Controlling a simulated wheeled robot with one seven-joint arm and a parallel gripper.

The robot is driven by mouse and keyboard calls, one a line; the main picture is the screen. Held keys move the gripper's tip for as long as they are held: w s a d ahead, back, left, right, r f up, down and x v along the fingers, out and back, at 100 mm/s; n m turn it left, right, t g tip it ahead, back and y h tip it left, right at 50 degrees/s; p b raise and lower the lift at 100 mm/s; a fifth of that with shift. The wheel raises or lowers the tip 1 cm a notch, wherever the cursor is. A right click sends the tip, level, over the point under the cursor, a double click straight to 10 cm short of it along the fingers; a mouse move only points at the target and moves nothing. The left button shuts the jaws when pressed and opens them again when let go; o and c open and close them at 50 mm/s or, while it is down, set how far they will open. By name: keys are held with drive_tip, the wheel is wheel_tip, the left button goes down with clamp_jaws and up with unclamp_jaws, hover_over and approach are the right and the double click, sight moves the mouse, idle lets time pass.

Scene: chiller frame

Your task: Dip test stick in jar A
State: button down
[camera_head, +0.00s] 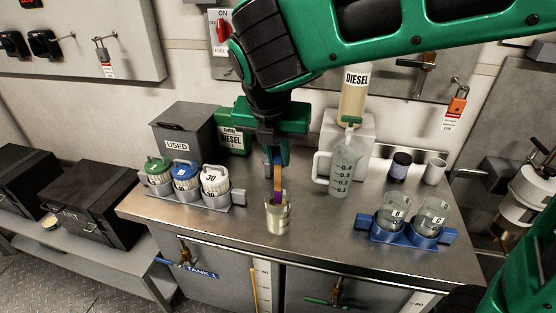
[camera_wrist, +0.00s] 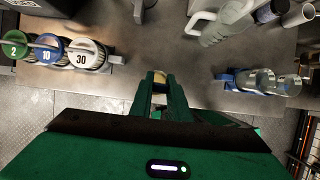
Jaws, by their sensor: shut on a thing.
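My gripper (camera_head: 275,155) points down over the steel bench and is shut on the test stick (camera_head: 277,183), a thin upright strip, orange above and purple at its lower end. A small glass jar (camera_head: 277,217) with pale contents stands directly below, near the bench's front edge. The purple end is at the jar's mouth; I cannot tell how deep it reaches. No letter is readable on this jar. Two other jars (camera_head: 392,217), (camera_head: 432,219) stand in a blue holder (camera_head: 404,240) at the right. In the wrist view my gripper (camera_wrist: 160,88) hides most of the stick and jar.
Left of the jar, a rack (camera_head: 205,200) holds lidded tubs marked 2, 10 and 30. Behind stand a grey USED box (camera_head: 183,138), a clear measuring jug (camera_head: 343,165) and a DIESEL bottle (camera_head: 354,95). The bench (camera_head: 320,230) is clear between the jar and blue holder.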

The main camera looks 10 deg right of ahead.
drive_tip(key=shift+r, duration=2.45)
drive_tip(key=shift+s, duration=0.15)
